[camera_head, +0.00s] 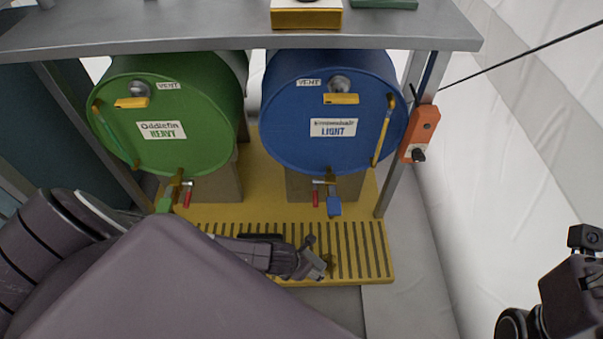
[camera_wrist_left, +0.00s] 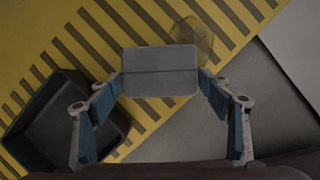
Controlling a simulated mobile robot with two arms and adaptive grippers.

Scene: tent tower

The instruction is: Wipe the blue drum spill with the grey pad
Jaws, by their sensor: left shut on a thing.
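The blue drum (camera_head: 333,112), labelled LIGHT, lies on its side at the right under the shelf, with a blue-handled tap (camera_head: 333,205) at its front. A thin brownish spill (camera_wrist_left: 194,36) lies on the yellow slatted platform near its edge. In the head view the spill (camera_head: 329,259) shows just past my left gripper (camera_head: 318,268). In the left wrist view, my left gripper (camera_wrist_left: 160,84) is shut on the grey pad (camera_wrist_left: 158,70), holding it by its two sides. The pad overlaps the spill's near edge in this view; contact is unclear. My right gripper (camera_head: 545,315) is only partly seen.
A green drum (camera_head: 165,120) labelled HEAVY stands left of the blue one. An open dark tray (camera_wrist_left: 45,125) sits on the slatted platform (camera_head: 375,250). Shelf posts flank the drums. An orange box (camera_head: 420,133) hangs on the right post. Grey floor (camera_head: 405,290) is clear at right.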

